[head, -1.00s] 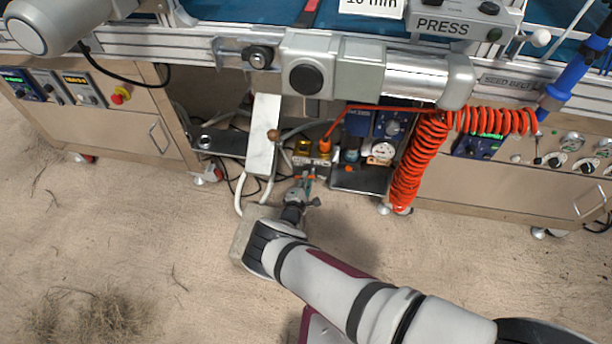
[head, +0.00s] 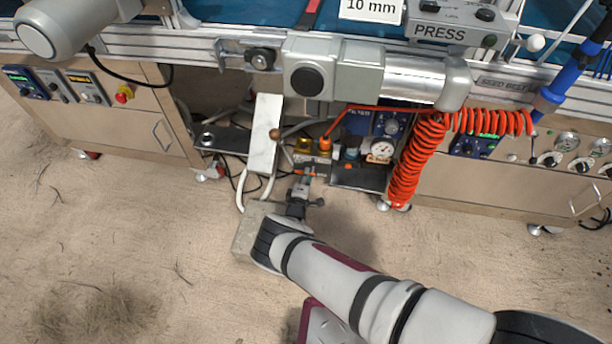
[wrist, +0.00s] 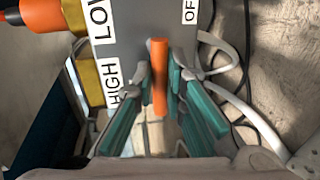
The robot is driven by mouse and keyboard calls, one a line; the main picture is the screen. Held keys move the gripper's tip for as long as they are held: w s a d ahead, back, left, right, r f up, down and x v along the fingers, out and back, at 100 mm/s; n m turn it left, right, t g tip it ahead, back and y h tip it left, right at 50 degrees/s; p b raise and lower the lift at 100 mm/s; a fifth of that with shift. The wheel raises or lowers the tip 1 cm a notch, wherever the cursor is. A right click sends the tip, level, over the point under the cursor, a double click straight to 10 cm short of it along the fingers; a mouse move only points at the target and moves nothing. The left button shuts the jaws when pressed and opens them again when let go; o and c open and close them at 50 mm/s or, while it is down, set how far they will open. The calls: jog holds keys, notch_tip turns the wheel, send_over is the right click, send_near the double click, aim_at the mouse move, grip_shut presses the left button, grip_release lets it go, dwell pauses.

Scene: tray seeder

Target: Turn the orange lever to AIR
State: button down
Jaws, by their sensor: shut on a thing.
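The orange lever (wrist: 159,72) stands between the two teal fingers of my gripper (wrist: 161,88) in the wrist view. The fingers are closed in on it from both sides. The grey panel (wrist: 172,22) behind it carries labels: LOW and HIGH at the left, and one cut off at the top edge that reads OF. I see no AIR label. In the head view my gripper (head: 304,184) reaches the small valve area under the machine. The lever is a small orange spot there (head: 309,171), partly hidden by the fingers.
A brass fitting (head: 303,146) with an orange hose end (head: 325,143) sits just beyond the lever. A white plate (head: 264,133) with a brown knob hangs to its left.

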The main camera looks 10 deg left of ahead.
jog(key=c, duration=1.6)
grip_release()
jog(key=shift+c, duration=0.2)
jog(key=s+r, duration=0.2)
jog(key=s, duration=0.9)
jog(key=shift+s+a+r, duration=0.15)
jog(key=shift+s, duration=0.25)
